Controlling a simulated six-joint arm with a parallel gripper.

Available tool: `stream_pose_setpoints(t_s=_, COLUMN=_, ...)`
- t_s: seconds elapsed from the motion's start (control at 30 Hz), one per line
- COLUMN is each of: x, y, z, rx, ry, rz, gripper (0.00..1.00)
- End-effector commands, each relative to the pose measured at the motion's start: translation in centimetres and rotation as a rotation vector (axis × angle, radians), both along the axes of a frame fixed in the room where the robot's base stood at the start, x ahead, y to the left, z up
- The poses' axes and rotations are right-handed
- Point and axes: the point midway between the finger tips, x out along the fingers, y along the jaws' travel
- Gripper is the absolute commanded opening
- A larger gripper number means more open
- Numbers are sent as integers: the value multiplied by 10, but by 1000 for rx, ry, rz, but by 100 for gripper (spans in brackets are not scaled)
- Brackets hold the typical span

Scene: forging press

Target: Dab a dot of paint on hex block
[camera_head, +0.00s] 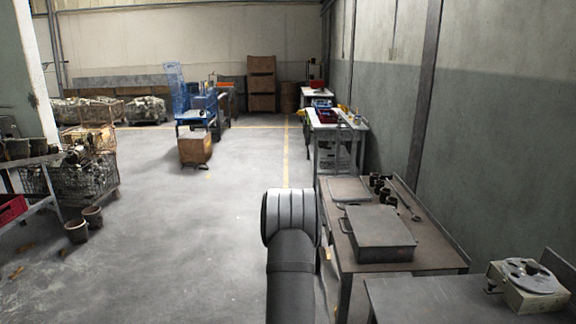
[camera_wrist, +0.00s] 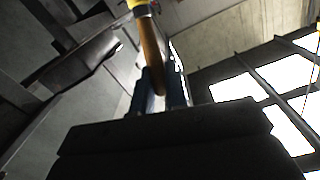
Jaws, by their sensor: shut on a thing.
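In the wrist view my gripper (camera_wrist: 161,88) is shut on a brush-like tool (camera_wrist: 150,45). The tool has a brown wooden handle between the two dark blue fingers and a yellow part at the top edge of the picture. Its far end is cut off by that edge. In the head view my gripper and the tool do not show; only part of my arm stands in the lower middle. I cannot make out a hex block in either view.
At the right a brown metal workbench (camera_head: 345,245) carries a grey case (camera_head: 378,235), several dark cylindrical parts (camera_head: 381,187) and a wrench (camera_head: 410,207). A grey machine part (camera_head: 528,285) sits on a nearer table. Wire crates stand at the left; the floor between is largely clear.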

Motion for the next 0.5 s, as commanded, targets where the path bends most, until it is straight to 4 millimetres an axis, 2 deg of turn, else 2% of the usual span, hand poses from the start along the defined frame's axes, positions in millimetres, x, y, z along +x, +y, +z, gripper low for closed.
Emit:
stream_pose_setpoints(t_s=0.13, x=1, y=9, z=-4, rx=0, ry=-2, rz=16, gripper=0)
stream_pose_setpoints(t_s=0.27, x=1, y=4, z=-2, rx=-2, ry=-3, rz=9, gripper=0)
stream_pose_setpoints(t_s=0.37, x=3, y=-11, z=5, rx=-6, ry=-6, rz=-17, gripper=0)
stream_pose_setpoints(t_s=0.5, x=4, y=-55, z=25, rx=-18, ry=-16, rz=-85, gripper=0)
